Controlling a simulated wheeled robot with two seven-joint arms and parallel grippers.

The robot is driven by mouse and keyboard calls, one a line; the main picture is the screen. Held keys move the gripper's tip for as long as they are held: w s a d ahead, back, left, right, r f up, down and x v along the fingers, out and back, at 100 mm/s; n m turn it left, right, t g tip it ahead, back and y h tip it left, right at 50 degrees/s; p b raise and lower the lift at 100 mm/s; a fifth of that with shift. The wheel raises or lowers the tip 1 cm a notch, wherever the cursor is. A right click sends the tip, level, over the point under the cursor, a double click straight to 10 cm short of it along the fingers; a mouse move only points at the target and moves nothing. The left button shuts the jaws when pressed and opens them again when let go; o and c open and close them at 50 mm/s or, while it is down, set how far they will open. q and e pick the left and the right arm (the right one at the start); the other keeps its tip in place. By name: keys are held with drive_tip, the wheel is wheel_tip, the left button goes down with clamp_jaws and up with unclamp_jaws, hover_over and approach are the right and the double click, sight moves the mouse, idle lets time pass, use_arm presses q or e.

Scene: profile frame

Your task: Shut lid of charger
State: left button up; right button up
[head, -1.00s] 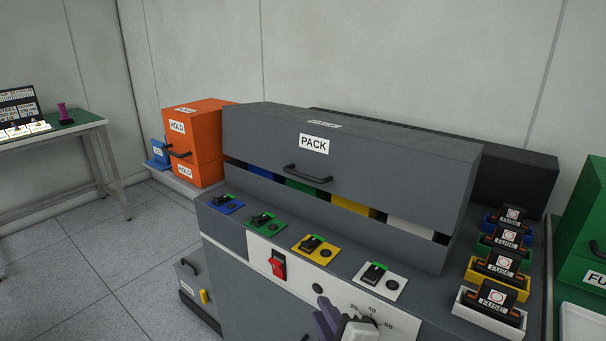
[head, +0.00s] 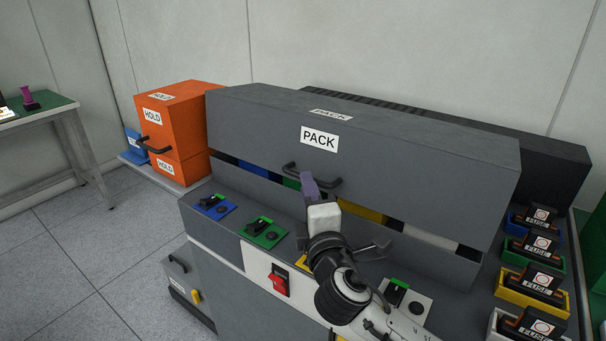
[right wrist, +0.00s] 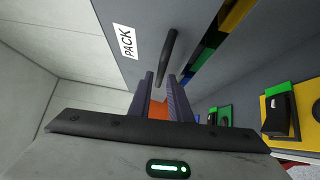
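The charger is a grey cabinet with a long grey lid marked PACK (head: 400,150). The lid stands partly raised, and coloured bays show in the gap below it. A black bar handle (head: 328,183) is on the lid's front; it also shows in the right wrist view (right wrist: 167,58). My right gripper (head: 308,182) is in front of the handle and hides part of it. In the right wrist view its two purple fingers (right wrist: 162,88) are apart with nothing held between them, and the handle lies just past the tips. I cannot tell whether they touch it. My left gripper is not in view.
Switches (head: 262,231) and a red rocker (head: 279,284) sit on the panel below the lid. An orange HOLD box (head: 180,125) stands at the left. Fuses in coloured holders (head: 530,280) line the right side. A green-topped table (head: 50,112) is far left.

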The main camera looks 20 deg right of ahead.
drive_tip(key=shift+w+d, duration=0.15)
drive_tip(key=shift+w, duration=1)
drive_tip(key=shift+w+d, duration=0.15)
drive_tip(key=shift+w, duration=1)
clamp_jaws()
